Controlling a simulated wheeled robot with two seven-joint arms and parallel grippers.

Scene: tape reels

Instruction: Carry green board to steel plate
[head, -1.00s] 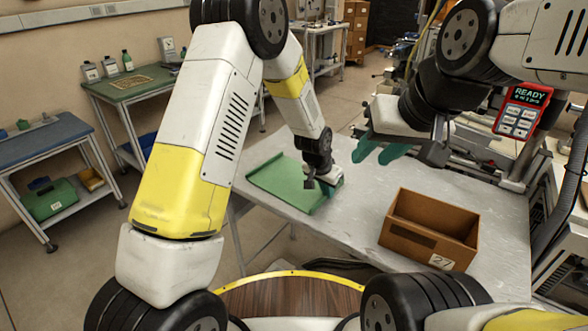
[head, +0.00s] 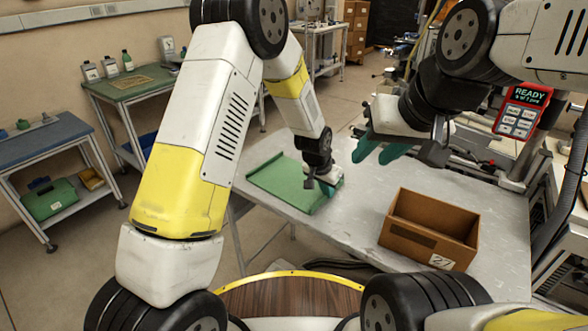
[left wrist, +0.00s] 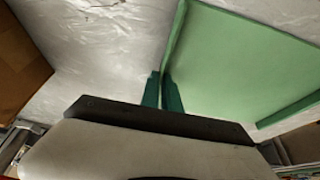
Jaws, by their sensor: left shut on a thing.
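The green board (head: 283,183) lies at the left end of the grey table, a flat sheet with raised edges. It also shows in the left wrist view (left wrist: 240,62). My left gripper (head: 334,187) is at the board's right side. In the left wrist view its teal fingers (left wrist: 163,92) are shut on the board's raised edge, one on each side. My right gripper (head: 381,152) is open and empty, held above the back of the table. I cannot make out a separate steel plate.
The worn grey table (head: 350,222) is bare between the board and an open brown box (head: 425,240) marked 27 at its right. A red READY panel (head: 522,110) stands behind on the right. Two side tables, one green (head: 118,92) and one blue (head: 40,142), stand at the left.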

